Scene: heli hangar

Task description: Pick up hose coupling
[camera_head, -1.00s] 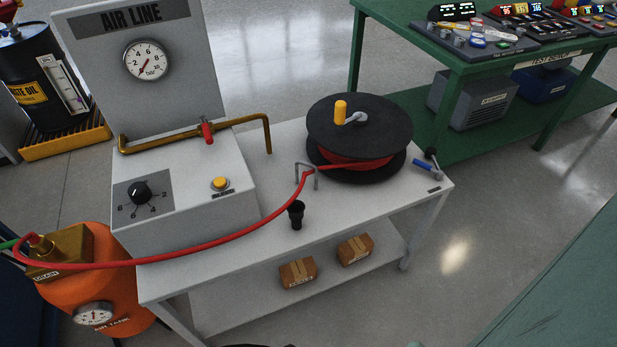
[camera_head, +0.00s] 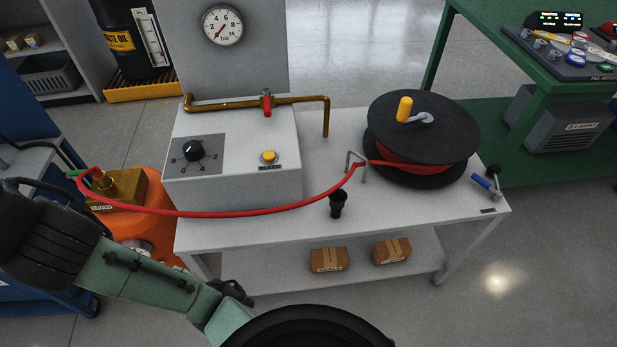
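A red hose (camera_head: 250,211) runs from the reel (camera_head: 422,138) through a grey wire guide on the white bench and sags left over the orange air tank (camera_head: 140,228). A small green piece (camera_head: 74,174) shows at that end; I cannot tell for sure whether this is the hose coupling. A black cup-shaped piece (camera_head: 338,204) stands upright on the bench's front edge. My arm crosses the lower left, and its black end part (camera_head: 50,245) is below and left of the green piece.
The bench (camera_head: 420,220) carries a grey box with a knob, a yellow button and a brass pipe with a red valve. Two cartons lie on its lower shelf. A blue cart (camera_head: 30,150) is at left, a green table (camera_head: 480,60) at right. Open floor lies at lower right.

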